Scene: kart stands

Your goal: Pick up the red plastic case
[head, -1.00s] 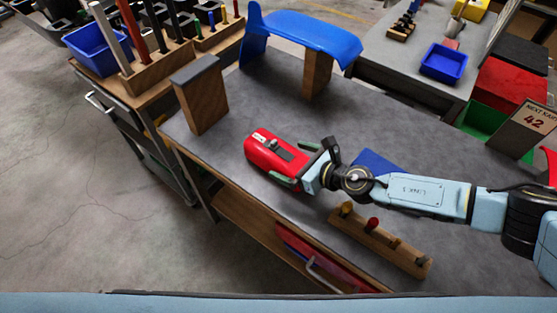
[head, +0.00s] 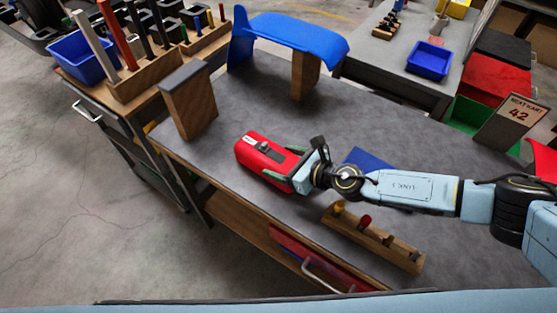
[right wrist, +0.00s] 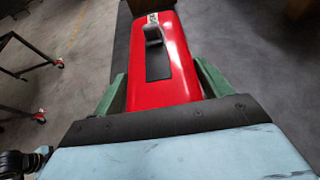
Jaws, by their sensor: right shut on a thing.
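The red plastic case (head: 266,152) is on or just above the grey bench top (head: 250,105), near its front left edge. It has a dark panel and handle on top and a small white label. My right gripper (head: 284,167) is around the near end of the case, with its green fingers on both sides. In the right wrist view the case (right wrist: 165,65) lies between the two fingers (right wrist: 160,92), which are shut on it. I cannot tell whether the case has left the bench. My left gripper is not in view.
A wooden block (head: 190,102) and a blue curved panel on wood (head: 295,35) stand behind the case. A wooden peg rack (head: 372,238) lies in front of my right arm, and a blue flat piece (head: 368,160) behind it. Bench top left of the case is clear.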

